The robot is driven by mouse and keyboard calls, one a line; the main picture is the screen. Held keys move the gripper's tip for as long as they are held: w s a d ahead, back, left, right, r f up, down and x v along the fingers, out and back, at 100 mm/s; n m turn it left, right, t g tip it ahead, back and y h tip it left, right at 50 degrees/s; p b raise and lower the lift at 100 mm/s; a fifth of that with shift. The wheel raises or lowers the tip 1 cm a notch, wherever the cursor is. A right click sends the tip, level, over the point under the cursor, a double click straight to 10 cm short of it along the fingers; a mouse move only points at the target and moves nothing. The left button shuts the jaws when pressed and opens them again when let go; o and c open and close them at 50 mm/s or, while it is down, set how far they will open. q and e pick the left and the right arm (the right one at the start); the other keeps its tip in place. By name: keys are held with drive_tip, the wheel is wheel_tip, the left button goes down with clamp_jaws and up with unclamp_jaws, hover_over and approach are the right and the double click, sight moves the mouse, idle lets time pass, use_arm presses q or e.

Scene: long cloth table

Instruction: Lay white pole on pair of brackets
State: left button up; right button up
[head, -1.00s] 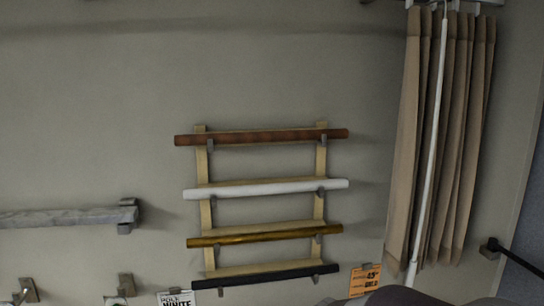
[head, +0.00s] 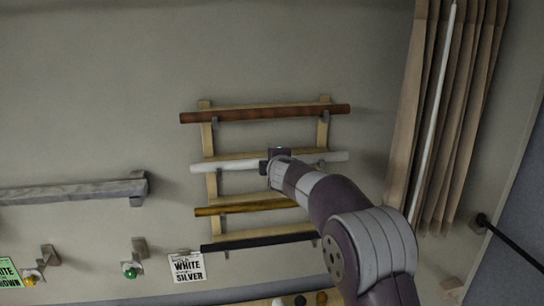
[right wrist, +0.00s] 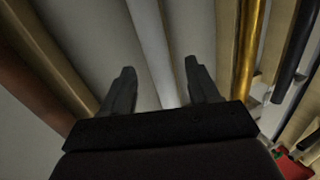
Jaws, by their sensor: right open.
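The white pole (head: 222,166) lies across a wooden wall rack, second from the top, between a brown pole and a gold pole. My right gripper (head: 272,161) is at the middle of the white pole and hides part of it. In the right wrist view, the open fingers (right wrist: 159,68) stand on either side of the white pole (right wrist: 150,45); no grip shows. Two wall brackets, one left (head: 45,260) and one right (head: 138,252), are low on the wall at left, with no pole across them. My left gripper is out of view.
The rack also holds a brown pole (head: 260,114), a gold pole (head: 235,209) and a black pole (head: 255,241). A grey pole (head: 70,192) is mounted at left. A WHITE/SILVER sign (head: 188,266) is below the rack. Beige curtains (head: 455,120) hang at right.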

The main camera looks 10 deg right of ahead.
drive_tip(key=shift+x, duration=0.9)
drive_tip(key=c, duration=1)
drive_tip(key=shift+s, duration=0.1)
clamp_jaws()
drive_tip(key=shift+r, duration=0.15)
